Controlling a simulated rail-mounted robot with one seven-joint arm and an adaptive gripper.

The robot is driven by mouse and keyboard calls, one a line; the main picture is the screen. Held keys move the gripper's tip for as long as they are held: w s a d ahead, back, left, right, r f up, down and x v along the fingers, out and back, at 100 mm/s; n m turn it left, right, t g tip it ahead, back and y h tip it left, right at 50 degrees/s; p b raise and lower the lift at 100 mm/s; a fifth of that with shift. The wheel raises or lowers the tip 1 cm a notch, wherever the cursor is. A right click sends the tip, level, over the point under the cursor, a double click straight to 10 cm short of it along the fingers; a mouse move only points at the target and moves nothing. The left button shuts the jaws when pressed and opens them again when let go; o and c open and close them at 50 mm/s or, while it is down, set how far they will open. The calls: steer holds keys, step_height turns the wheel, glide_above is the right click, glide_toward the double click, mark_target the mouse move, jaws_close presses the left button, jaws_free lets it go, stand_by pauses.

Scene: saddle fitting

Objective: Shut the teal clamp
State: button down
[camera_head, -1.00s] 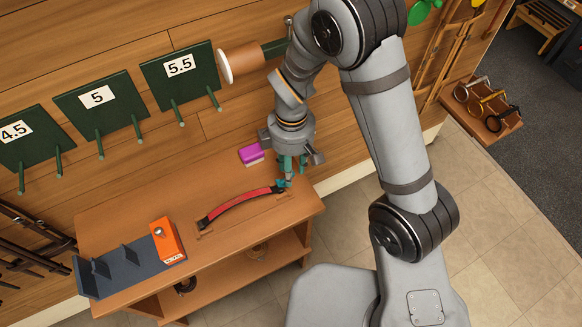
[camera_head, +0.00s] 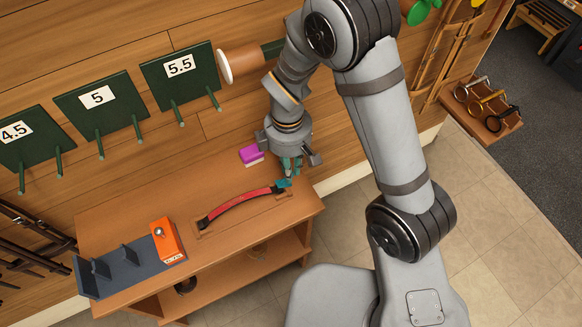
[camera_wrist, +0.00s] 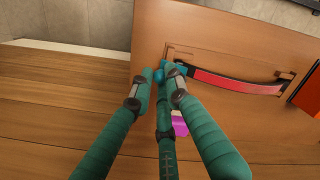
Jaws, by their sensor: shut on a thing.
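The teal clamp (camera_head: 284,184) sits at the right end of a red curved strip (camera_head: 243,206) on the wooden bench. In the wrist view the clamp (camera_wrist: 159,76) shows as a small teal piece between my green fingertips. My gripper (camera_head: 291,172) is right above that end of the strip, pointing down. In the wrist view my gripper (camera_wrist: 160,74) is shut on the clamp. The fingers partly hide it, and I cannot tell whether its lever is open or closed.
A magenta-and-white block (camera_head: 251,154) lies behind the strip. An orange box (camera_head: 166,240) and a dark slotted stand (camera_head: 130,268) are on the bench's left part. Numbered green panels (camera_head: 180,75) with pegs hang on the wall. The bench front (camera_head: 225,235) is clear.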

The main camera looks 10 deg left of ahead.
mark_target(283, 180)
steer(key=shift+s+a+f+t+h, duration=0.1)
steer(key=shift+s+a+t+h, duration=0.2)
steer(key=shift+a+t+h, duration=0.3)
steer(key=shift+s+a+f+t+h+b, duration=0.2)
steer(key=shift+t+h+b, duration=0.1)
steer(key=shift+h+b, duration=0.55)
steer(key=shift+s+a+f+t+h+b, duration=0.1)
steer(key=shift+s+a+t+h+b, duration=0.2)
steer(key=shift+t+h+b, duration=0.3)
steer(key=shift+s+a+f+t+h+b, duration=0.1)
steer(key=shift+s+a+t+h+b, duration=0.2)
steer(key=shift+t+h+b, duration=0.25)
steer(key=shift+a, duration=0.1)
steer(key=c, duration=1.7)
jaws_free()
steer(key=shift+s, duration=0.1)
steer(key=shift+r, duration=0.1)
steer(key=v, duration=1.1)
steer(key=shift+s+a+r, duration=0.2)
steer(key=shift+a, duration=0.15)
